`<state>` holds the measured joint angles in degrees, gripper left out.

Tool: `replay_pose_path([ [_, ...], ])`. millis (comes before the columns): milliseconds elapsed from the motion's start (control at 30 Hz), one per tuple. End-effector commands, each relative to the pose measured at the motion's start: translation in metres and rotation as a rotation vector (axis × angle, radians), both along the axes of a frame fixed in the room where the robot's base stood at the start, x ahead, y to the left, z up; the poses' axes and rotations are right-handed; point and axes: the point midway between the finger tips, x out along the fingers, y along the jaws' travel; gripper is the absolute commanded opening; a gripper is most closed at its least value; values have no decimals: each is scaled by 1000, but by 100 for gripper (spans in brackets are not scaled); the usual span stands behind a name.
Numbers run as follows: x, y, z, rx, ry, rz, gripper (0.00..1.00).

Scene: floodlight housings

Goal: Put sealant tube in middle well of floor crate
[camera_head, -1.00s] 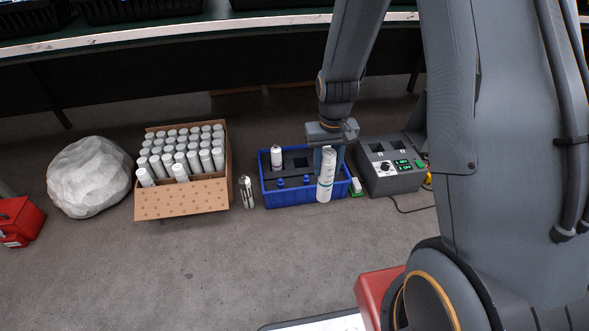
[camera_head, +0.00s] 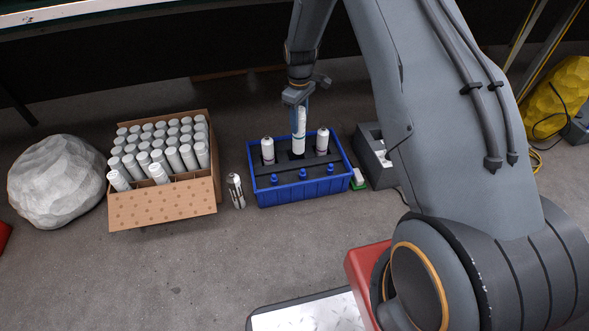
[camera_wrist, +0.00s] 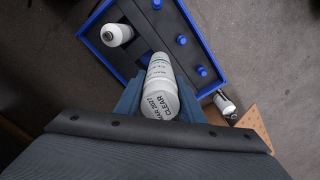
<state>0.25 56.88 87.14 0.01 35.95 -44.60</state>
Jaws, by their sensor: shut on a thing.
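My gripper (camera_head: 299,104) is shut on a white sealant tube (camera_head: 300,128), which hangs upright over the middle well of the blue floor crate (camera_head: 305,190). The tube's lower end meets the dark well opening (camera_head: 296,155); I cannot tell whether it has entered. In the wrist view the held tube (camera_wrist: 160,90) shows its printed end between the fingers (camera_wrist: 157,103). A white tube stands in the crate's left well (camera_head: 267,151) and another in the right well (camera_head: 322,141). The right one also shows in the wrist view (camera_wrist: 117,34).
Several blue knobs (camera_head: 302,173) line the crate's front. A silver can (camera_head: 236,191) stands left of it, beside a cardboard box (camera_head: 165,205) of white tubes. Front floor is clear.

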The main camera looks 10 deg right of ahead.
Motion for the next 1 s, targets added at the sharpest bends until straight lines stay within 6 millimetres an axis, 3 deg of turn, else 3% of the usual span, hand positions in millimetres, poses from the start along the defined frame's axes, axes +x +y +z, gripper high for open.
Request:
replay_pose_path([
  [100, 25, 1, -21, 0, -1, 107, 2],
  [300, 41, 3, -33, -1, -1, 199, 2],
  [600, 43, 3, -74, -1, 1, 210, 2],
  [833, 43, 3, -94, -1, -1, 209, 2],
  [1000, 42, 3, -122, -1, 1, 209, 2],
])
